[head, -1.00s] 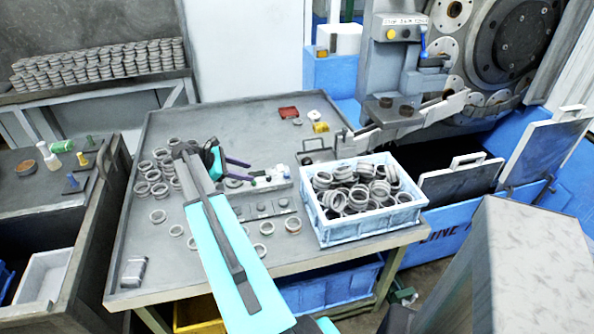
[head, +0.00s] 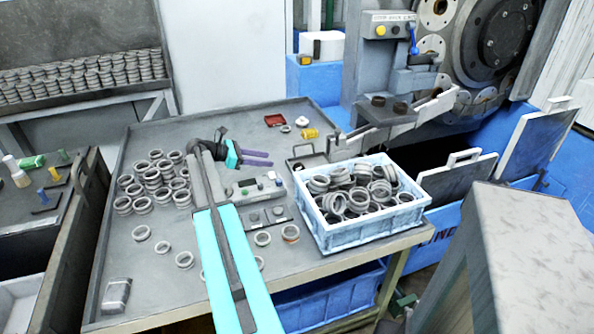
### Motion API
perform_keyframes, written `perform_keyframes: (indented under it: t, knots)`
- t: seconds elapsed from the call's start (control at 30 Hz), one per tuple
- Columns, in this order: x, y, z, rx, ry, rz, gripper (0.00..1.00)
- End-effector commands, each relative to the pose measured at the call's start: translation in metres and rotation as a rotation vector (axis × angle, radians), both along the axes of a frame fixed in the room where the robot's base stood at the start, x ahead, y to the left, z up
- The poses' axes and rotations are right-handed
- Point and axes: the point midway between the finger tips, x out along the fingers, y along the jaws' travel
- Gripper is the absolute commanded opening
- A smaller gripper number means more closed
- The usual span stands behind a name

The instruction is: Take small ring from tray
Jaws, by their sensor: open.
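Many small grey metal rings (head: 142,205) stand in stacks and singly on the left and front of the grey rimmed tabletop (head: 150,292). A light-blue tray (head: 372,233) at the table's right holds a heap of grey rings (head: 360,201). My gripper (head: 270,158) is at the back middle of the table, with two purple fingers pointing right. It is open, with no ring visible between the fingers. It appears above the table, left of the blue tray and right of the stacked rings. My arm hides part of the table between the rings and the tray.
A grey gauge device (head: 257,187) lies below my gripper in the picture. A red dish (head: 275,120) and yellow item (head: 309,133) sit behind. The grinder (head: 490,45) stands at back right, its grey holder reaching toward the table. The table's front left is mostly clear.

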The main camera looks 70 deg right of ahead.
Motion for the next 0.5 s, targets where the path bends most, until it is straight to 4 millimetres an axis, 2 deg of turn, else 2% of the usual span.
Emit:
perform_keyframes:
  t: [0.17,0.5]
  knots:
    - [-0.006,-0.005,-0.004,0.0,0.0,-0.001,0.41]
    - [-0.038,-0.031,-0.021,0.0,0.0,0.0,0.41]
